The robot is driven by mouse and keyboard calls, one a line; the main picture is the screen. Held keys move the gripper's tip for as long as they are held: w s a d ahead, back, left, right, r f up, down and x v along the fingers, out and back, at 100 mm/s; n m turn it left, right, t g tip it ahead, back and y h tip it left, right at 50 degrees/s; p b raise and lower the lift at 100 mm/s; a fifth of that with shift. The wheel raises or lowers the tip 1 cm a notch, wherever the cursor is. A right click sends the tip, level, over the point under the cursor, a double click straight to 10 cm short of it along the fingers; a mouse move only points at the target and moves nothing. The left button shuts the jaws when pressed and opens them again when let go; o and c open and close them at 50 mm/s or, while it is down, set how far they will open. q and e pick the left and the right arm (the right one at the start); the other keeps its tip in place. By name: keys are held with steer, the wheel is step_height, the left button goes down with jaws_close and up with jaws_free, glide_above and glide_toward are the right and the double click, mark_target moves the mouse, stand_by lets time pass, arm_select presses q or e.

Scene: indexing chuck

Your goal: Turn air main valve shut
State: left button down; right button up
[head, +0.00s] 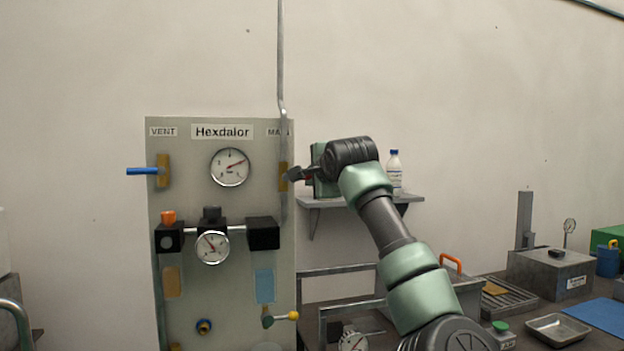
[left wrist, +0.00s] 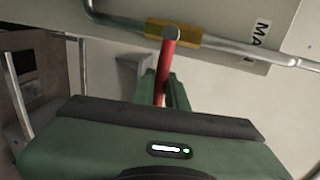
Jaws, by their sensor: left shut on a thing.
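The air main valve has a brass body (head: 283,178) on the pipe at the right edge of the grey panel, under the MAIN label, partly hidden by my gripper in the head view. The brass body also shows in the left wrist view (left wrist: 185,36). Its red handle (left wrist: 166,62) runs from a grey stem cap toward my gripper, roughly across the pipe. In the head view the handle is mostly hidden. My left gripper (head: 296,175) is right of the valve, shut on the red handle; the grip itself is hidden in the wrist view. My right gripper is not in view.
The grey panel (head: 190,205) carries a blue vent handle (head: 142,171), gauges and a yellow-knobbed lever (head: 292,316). A wall shelf (head: 322,203) with a white bottle (head: 394,172) is close behind my arm. The bench at lower right holds a metal tray (head: 558,328) and boxes.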

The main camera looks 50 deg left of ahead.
arm_select(q)
steer(key=shift+r, duration=0.2)
steer(key=c, duration=1.5)
jaws_free()
steer(key=shift+c, duration=0.2)
steer(key=shift+o, duration=0.5)
steer(key=shift+w+a+f, duration=0.15)
steer(key=shift+f, duration=0.05)
steer(key=b+v, duration=0.2)
steer(key=v, duration=0.6)
steer(key=shift+w, duration=0.1)
